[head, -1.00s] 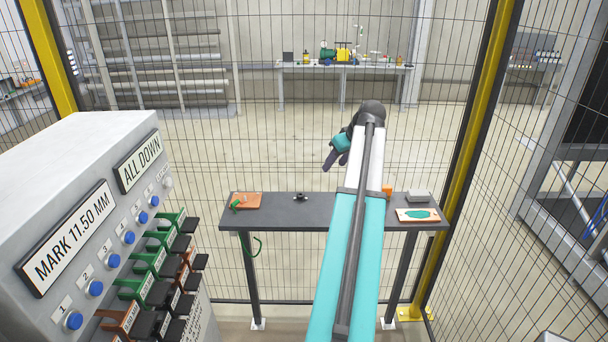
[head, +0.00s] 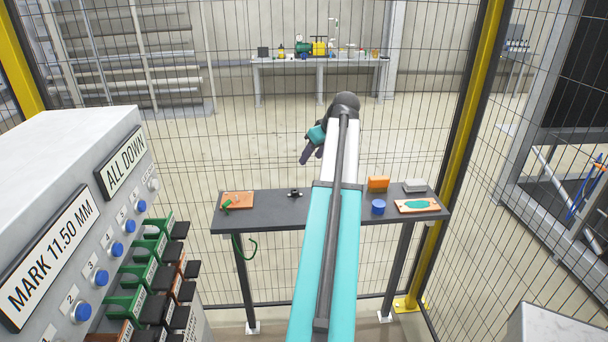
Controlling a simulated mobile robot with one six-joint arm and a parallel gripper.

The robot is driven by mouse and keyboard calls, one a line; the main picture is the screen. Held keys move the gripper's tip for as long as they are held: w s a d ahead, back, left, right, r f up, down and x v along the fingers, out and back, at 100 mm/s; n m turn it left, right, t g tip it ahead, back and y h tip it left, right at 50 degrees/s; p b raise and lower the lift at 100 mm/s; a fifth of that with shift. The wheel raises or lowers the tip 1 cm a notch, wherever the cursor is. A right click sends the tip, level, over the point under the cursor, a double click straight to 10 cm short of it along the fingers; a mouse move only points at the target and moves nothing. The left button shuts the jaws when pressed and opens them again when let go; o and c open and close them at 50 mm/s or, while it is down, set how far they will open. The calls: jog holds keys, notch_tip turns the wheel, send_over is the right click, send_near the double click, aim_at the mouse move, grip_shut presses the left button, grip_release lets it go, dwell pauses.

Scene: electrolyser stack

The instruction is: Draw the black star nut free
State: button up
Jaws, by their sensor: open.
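A small black knobbed piece, which looks like the star nut (head: 294,193), sits on the dark bench (head: 330,211), left of its middle. It is too small to tell its shape well or whether anything is joined to it. My gripper (head: 305,161) hangs at the end of the outstretched teal and white arm, above the bench in the picture and a little right of the nut. Its dark fingers point down and left, apart from the nut and empty. The fingers are small here.
An orange plate with a green cord (head: 238,201) lies at the bench's left. A blue cup (head: 378,207), orange block (head: 378,184), grey block (head: 414,186) and plate with a green patch (head: 417,205) are at right. A grey console (head: 60,165) stands left. Mesh fencing (head: 440,90) rises behind.

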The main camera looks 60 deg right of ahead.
aim_at(297, 192)
notch_tip(297, 192, down, 6)
jog(key=w+b, duration=0.1)
jog(key=b, duration=0.5)
jog(key=shift+f, duration=0.25)
jog(key=shift+w, duration=0.15)
jog(key=shift+p+x, duration=1.95)
jog(key=shift+x, duration=4.9)
grip_shut()
jog(key=shift+r+p, duration=0.55)
jog(key=shift+r, duration=0.85)
jog(key=shift+r+p, duration=0.65)
jog(key=shift+r, duration=1.2)
